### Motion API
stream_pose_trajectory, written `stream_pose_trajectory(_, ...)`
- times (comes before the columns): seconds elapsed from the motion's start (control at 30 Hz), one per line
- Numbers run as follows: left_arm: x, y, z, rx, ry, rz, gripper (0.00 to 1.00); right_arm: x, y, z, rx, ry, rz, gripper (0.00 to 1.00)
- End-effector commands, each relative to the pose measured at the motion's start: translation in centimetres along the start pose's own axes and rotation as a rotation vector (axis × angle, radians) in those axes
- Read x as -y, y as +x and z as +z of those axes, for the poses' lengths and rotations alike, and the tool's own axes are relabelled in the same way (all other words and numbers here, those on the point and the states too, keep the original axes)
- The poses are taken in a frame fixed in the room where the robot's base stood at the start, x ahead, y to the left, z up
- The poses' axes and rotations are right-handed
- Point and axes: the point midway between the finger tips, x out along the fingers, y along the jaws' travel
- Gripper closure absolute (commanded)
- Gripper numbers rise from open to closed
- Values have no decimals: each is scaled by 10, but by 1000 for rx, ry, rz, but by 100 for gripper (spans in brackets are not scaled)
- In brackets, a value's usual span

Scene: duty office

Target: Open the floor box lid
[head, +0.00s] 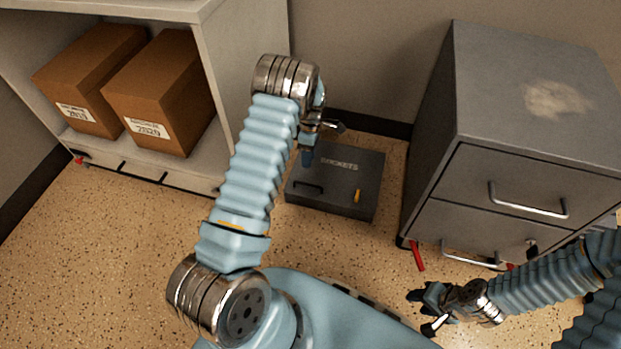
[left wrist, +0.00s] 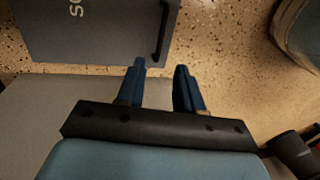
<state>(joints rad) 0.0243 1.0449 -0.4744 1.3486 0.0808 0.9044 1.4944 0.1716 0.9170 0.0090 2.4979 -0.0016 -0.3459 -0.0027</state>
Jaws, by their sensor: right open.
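The floor box (head: 334,208) is a low dark grey box on the floor between the shelf unit and the cabinet. Its lid (head: 362,172) has pale lettering and looks shut. A dark bar handle (head: 308,187) is at the lid's front left; the handle also shows in the left wrist view (left wrist: 162,35). A small orange piece (head: 358,195) is at the lid's front right. My right gripper (head: 423,312) is open and empty, lower right.
A grey drawer cabinet (head: 480,190) stands close right of the box. A pale shelf unit (head: 250,70) with two cardboard boxes (head: 165,95) stands at left. A red object (head: 417,255) lies by the cabinet's foot. Speckled floor (head: 130,240) is clear at front left.

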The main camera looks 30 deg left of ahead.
Motion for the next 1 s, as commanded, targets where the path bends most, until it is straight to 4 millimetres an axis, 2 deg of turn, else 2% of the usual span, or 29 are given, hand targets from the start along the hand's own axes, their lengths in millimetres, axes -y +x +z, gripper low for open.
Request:
stream_pose_trajectory(0.03, 1, 15, 0, 0, 0, -5, 64, -1, 4, 0, 1, 0, -1, 57)
stream_pose_trajectory(0.2, 1, 55, 0, 0, 1, -4, 64, -2, 9, 0, 2, 0, -2, 57)
stream_pose_trajectory(0.4, 0, 87, 0, 0, 2, -1, 64, -3, 12, 1, 4, -1, -3, 57)
stream_pose_trajectory(0.57, 0, 98, 0, 0, 1, 1, 64, -3, 13, 1, 4, -1, -3, 57)
stream_pose_trajectory(0.83, 0, 99, 0, 0, 2, 1, 64, -3, 13, 1, 4, -1, -3, 57)
stream_pose_trajectory(0.87, 0, 99, 0, 0, 2, 1, 66, -3, 13, 1, 4, -1, -3, 57)
stream_pose_trajectory(1.0, 0, 99, 0, 0, 2, 1, 87, -3, 13, 1, 4, -1, -3, 57)
